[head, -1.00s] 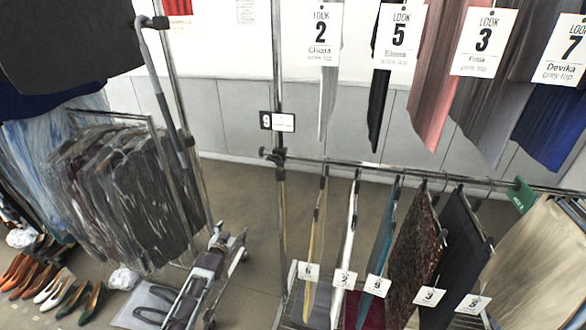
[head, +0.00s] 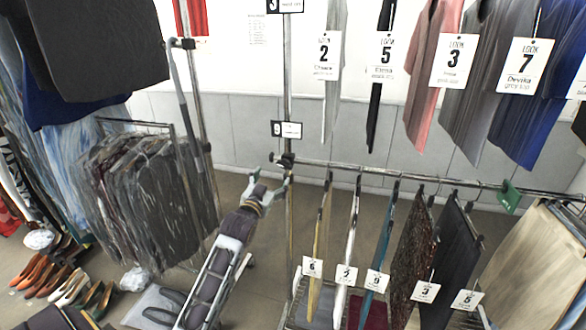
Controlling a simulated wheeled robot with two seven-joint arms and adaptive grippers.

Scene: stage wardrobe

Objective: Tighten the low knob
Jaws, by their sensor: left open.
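The low knob (head: 274,158) is a small dark knob on the clamp where the lower rail (head: 400,174) meets the metal upright (head: 289,110). My left gripper (head: 271,179) is raised just below the knob, its fingers pointing up and spread apart, with nothing seen between them. In the picture the fingertips come close to the knob and the upright; I cannot tell whether they touch. My right gripper is out of view.
Tagged garments hang from the lower rail to the right, and tops with look cards (head: 455,61) hang above. A rack of dark garments in clear covers (head: 165,190) stands at the left. Shoes (head: 70,288) line the floor at lower left. A sign (head: 286,129) is on the upright.

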